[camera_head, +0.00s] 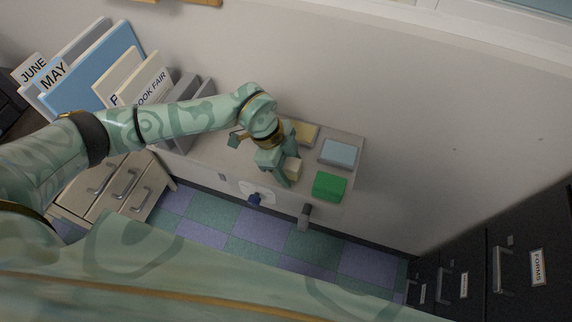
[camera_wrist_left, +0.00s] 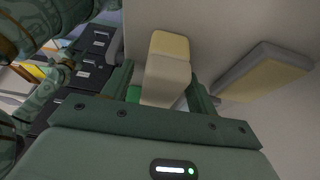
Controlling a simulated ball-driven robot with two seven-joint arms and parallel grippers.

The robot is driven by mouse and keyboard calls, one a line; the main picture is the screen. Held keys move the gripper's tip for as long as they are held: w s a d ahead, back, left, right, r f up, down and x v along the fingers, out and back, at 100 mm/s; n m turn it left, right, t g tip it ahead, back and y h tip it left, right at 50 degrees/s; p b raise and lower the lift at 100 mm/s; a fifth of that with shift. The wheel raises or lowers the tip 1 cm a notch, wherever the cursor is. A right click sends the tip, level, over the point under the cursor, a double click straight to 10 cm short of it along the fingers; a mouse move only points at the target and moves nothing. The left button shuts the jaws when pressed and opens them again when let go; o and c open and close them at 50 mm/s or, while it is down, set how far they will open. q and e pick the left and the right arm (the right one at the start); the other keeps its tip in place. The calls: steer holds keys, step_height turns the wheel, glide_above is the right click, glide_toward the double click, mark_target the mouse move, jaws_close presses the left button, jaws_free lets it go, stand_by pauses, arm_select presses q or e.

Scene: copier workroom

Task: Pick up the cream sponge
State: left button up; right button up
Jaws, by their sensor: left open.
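The cream sponge (camera_head: 294,170) is a small pale block on the grey shelf top (camera_head: 213,150), partly hidden by my left gripper (camera_head: 284,168) in the head view. In the left wrist view the cream sponge (camera_wrist_left: 167,78) stands between the two fingers of my left gripper (camera_wrist_left: 161,88), with a yellowish face at its far end. The fingers are open on either side of it. I cannot tell whether either finger touches it. My right gripper is not clearly seen in either view.
A yellow-and-grey block (camera_head: 305,132) lies behind the gripper by the wall. Upright folders (camera_head: 105,60) stand left. Dark cabinets (camera_head: 510,250) are at far right.

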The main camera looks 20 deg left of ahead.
arm_select(q)
steer(key=c, duration=1.1)
steer(key=shift+r, duration=0.6)
steer(key=s+r, duration=0.4)
steer(key=s+a+r+p, duration=0.1)
steer(key=s+r, duration=0.3)
steer(key=s, duration=0.1)
steer(key=s+r+p, duration=0.1)
steer(key=s+r, duration=0.3)
steer(key=s, duration=0.1)
steer(key=shift+a, duration=0.35)
steer(key=o, duration=0.5)
steer(key=shift+c, duration=0.2)
steer(key=c, duration=0.3)
